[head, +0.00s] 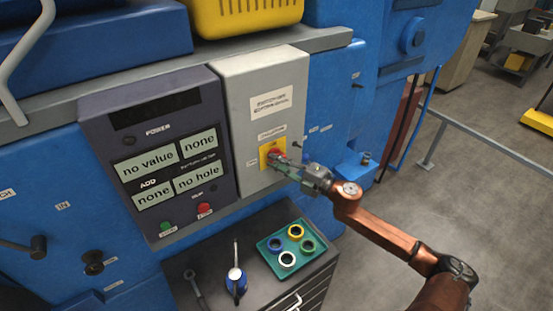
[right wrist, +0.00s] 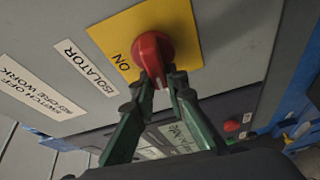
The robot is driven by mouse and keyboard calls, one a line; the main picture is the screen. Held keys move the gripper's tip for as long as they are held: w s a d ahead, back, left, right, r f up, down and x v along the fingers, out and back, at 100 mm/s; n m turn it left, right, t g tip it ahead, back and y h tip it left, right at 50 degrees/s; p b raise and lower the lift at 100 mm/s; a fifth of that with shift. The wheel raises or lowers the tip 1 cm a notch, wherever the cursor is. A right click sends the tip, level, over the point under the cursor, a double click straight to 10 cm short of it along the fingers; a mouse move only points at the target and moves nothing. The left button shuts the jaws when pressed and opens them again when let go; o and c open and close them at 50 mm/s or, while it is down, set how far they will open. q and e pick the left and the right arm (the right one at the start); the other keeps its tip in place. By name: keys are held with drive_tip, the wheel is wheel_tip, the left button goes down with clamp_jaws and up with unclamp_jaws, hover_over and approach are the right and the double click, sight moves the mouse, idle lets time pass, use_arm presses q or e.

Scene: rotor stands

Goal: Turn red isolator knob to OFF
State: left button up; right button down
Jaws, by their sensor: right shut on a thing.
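The red isolator knob (head: 275,154) sits on a yellow plate (head: 265,160) low on the front of the light grey switch box (head: 270,95). In the right wrist view the knob (right wrist: 152,50) stands out from its yellow plate (right wrist: 188,14), with the word ON printed beside it. My right gripper (head: 282,162) reaches in from the right. Its two green fingers (right wrist: 161,84) are closed on either side of the knob's grip, hiding part of it. My left gripper is in neither view.
A dark panel with displays (head: 160,150) stands left of the switch box. Below is a dark cabinet top with a green tray (head: 268,246) of coloured rings and a blue-based tool (head: 236,278). A yellow crate (head: 245,15) sits above.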

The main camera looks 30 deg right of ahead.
drive_tip(key=shift+f+n, duration=0.1)
drive_tip(key=shift+n, duration=0.4)
drive_tip(key=shift+f+g, duration=0.1)
drive_tip(key=shift+g, duration=0.2)
drive_tip(key=c, duration=1.9)
unclamp_jaws()
drive_tip(key=shift+c, duration=0.2)
drive_tip(key=v, duration=1.2)
